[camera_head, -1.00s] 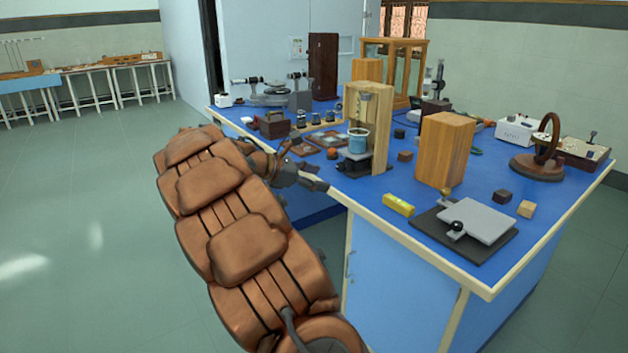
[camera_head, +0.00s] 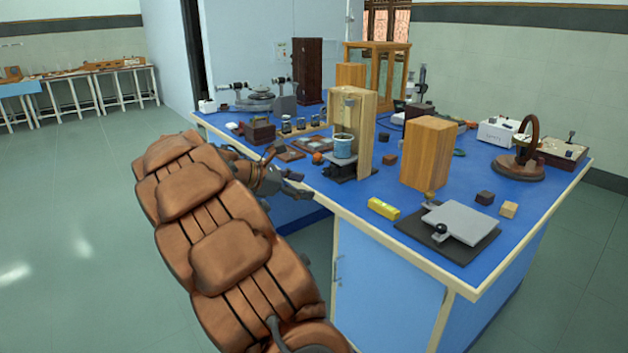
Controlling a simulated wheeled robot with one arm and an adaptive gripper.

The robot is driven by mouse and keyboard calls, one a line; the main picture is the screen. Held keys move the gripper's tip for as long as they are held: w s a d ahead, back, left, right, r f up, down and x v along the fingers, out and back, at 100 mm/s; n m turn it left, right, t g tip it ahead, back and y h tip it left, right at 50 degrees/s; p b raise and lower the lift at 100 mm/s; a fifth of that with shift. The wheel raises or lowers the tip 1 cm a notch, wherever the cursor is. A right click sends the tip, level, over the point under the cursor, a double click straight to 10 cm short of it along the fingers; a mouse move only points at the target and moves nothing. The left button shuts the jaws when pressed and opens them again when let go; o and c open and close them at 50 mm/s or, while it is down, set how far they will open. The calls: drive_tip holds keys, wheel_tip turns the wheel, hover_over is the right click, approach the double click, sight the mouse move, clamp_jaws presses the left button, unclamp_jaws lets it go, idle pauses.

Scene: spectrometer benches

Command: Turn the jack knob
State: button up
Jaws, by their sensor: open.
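A small dark jack (camera_head: 350,172) stands on the blue bench top inside a wooden frame (camera_head: 367,128), with a blue beaker (camera_head: 343,146) on top. An orange ball-like piece (camera_head: 317,158) is just left of it; I cannot tell whether this is its knob. A grey plate (camera_head: 468,221) on a dark base, with a black round knob (camera_head: 441,229), lies nearer the front right corner. My gripper (camera_head: 299,184) is open and empty at the bench's left edge, left of and nearer than the jack, touching neither. Its fingers look small and dark.
A yellow block (camera_head: 384,208) lies near the front edge. A tall wooden block (camera_head: 429,153) stands right of the frame. Small trays and a dark box (camera_head: 260,130) are at the left. The floor left of the bench is clear.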

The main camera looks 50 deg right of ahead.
drive_tip(key=w+d+f+n+h, duration=0.3)
drive_tip(key=w+d+n, duration=0.2)
drive_tip(key=w+d, duration=0.25)
drive_tip(key=n+h, duration=0.3)
drive_tip(key=n, duration=0.3)
approach(324, 172)
drive_tip(key=x, duration=0.9)
drive_tip(key=shift+s+d, duration=0.15)
drive_tip(key=c, duration=1.2)
